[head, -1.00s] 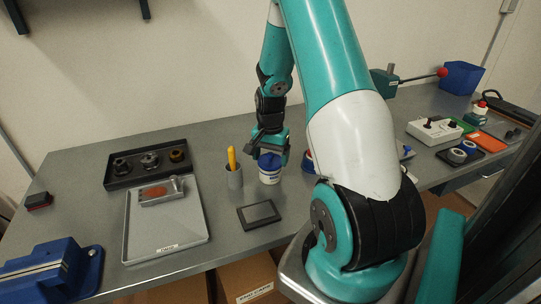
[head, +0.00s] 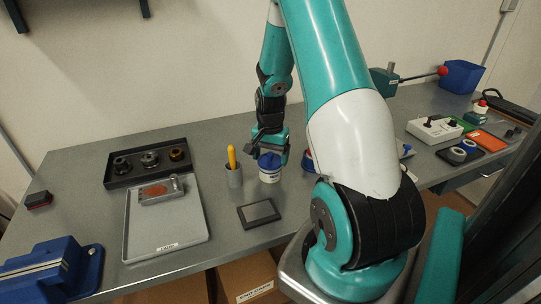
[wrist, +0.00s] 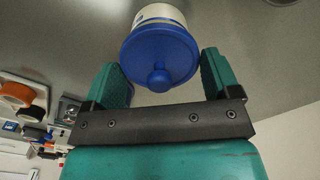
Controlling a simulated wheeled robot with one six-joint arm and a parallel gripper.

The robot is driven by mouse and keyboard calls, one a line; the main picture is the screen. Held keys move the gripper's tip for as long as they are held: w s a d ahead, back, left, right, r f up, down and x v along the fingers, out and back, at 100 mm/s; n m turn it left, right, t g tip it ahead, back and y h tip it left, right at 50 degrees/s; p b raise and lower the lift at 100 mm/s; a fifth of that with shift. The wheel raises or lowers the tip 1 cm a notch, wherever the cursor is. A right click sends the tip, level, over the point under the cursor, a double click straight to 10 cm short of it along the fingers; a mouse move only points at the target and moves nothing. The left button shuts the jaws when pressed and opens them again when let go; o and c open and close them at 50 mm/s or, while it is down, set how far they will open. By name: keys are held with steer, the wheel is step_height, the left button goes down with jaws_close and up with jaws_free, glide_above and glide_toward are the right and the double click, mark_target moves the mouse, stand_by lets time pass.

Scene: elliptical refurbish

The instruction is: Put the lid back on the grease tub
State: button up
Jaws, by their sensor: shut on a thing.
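The grease tub (head: 270,177) is a small white tub with a blue band, upright on the grey bench beside a cup. Its blue lid (head: 269,160) is at the tub's mouth. In the wrist view the lid (wrist: 160,60) shows its round knob towards me, with the white tub wall (wrist: 160,13) behind it. My gripper (head: 270,148) is above the tub, with its two green fingers on either side of the lid, shut on it. I cannot tell whether the lid is fully seated, as its underside and the tub's rim are hidden.
A grey cup with a yellow-handled tool (head: 233,175) stands close left of the tub. A dark flat pad (head: 259,214) lies in front. A blue-and-white roll (head: 308,160) is close right, partly behind my arm. A grey tray (head: 190,220) lies further left.

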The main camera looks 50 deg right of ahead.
stand_by(0.4)
steer(key=o, duration=0.8)
steer(key=shift+c, duration=0.2)
steer(key=shift+r+p, duration=2.95)
steer(key=shift+r, duration=0.6)
jaws_close()
